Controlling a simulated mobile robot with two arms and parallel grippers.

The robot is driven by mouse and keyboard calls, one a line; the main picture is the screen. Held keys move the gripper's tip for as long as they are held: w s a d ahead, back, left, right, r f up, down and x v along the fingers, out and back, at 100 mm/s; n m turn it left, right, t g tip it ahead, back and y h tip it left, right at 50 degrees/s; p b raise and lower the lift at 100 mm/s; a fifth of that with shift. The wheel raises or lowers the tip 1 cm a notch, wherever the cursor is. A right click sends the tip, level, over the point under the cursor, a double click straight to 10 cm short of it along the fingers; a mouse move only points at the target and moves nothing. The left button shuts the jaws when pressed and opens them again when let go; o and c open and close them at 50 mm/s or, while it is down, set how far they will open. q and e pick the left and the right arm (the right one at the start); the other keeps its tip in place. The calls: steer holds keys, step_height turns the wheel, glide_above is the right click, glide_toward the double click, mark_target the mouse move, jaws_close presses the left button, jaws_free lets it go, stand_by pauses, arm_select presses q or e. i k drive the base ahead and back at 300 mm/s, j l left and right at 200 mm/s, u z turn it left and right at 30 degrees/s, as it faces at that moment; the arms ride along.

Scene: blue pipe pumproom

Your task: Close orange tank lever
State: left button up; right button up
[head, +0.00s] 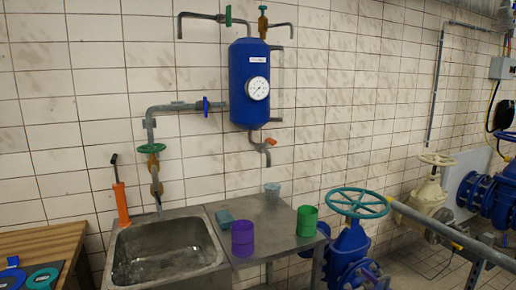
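A blue tank (249,84) with a round white gauge (257,88) hangs on the tiled wall. Below it, a short bent pipe carries a small orange lever (269,142), which looks tilted and sits by the pipe's outlet. The lever is small in the head view, so its exact position is hard to tell. Neither of my grippers is in view, and nothing is touching the lever.
Below are a steel sink (166,250) and a metal counter with a purple cup (242,239), green cup (307,221), teal sponge-like block (224,216) and small glass (272,189). A teal handwheel (358,203) stands at right. The space before the lever looks clear.

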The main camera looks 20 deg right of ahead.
mark_target(269, 141)
steer(key=i+z, duration=0.15)
steer(key=i, duration=0.25)
steer(key=i+j+z, duration=0.15)
steer(key=i, duration=0.25)
steer(key=i+j+z, duration=0.15)
steer(key=i, duration=0.25)
